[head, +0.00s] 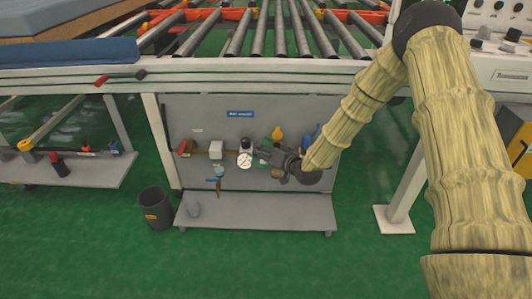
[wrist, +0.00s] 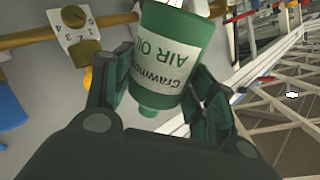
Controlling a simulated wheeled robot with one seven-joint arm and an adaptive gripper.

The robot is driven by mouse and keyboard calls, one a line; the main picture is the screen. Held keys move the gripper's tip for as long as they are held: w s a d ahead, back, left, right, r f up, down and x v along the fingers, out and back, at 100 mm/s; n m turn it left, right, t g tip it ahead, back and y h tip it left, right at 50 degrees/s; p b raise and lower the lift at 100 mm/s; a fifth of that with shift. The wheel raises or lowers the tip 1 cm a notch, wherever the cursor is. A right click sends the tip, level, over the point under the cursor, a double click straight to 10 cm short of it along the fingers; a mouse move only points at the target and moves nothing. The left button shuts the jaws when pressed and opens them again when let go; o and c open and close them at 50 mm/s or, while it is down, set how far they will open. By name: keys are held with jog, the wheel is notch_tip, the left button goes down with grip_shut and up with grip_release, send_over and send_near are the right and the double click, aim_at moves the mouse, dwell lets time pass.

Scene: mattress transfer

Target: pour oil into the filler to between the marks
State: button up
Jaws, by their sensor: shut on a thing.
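A green oil bottle (wrist: 172,75) with a pale label reading "AIR OIL" is between my gripper's fingers (wrist: 160,105) in the wrist view. Its lettering is upside down there, and its narrow green end points to the bottom of the picture. My gripper (head: 277,158) is at the grey panel in the head view, right of a round white gauge (head: 245,161). A bit of green shows behind it. A brass knob on a numbered plate (wrist: 80,30) sits on a brass pipe in the wrist view. I cannot make out the filler opening, its marks or any oil flow.
The panel (head: 300,105) stands under a roller conveyor (head: 270,35), above a grey shelf (head: 260,211). A white box (head: 216,150), a yellow item (head: 278,135) and a blue item (head: 313,135) crowd the panel. A dark bin (head: 156,208) stands left. The front floor is clear.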

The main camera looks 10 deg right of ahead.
aim_at(267, 142)
jog(key=shift+w+d+r+m+g+p, duration=0.15)
jog(key=shift+r+m+g+p, duration=0.15)
jog(key=shift+r+m+p, duration=0.6)
dwell(1.4)
jog(key=shift+w+d+r+m+g+y+p, duration=0.25)
jog(key=shift+r+p, duration=0.25)
jog(key=shift+p, duration=0.45)
jog(key=shift+w+d+r+m+g+y+p, duration=0.15)
jog(key=shift+r+m+g+p, duration=0.2)
jog(key=shift+p, duration=0.55)
dwell(3.8)
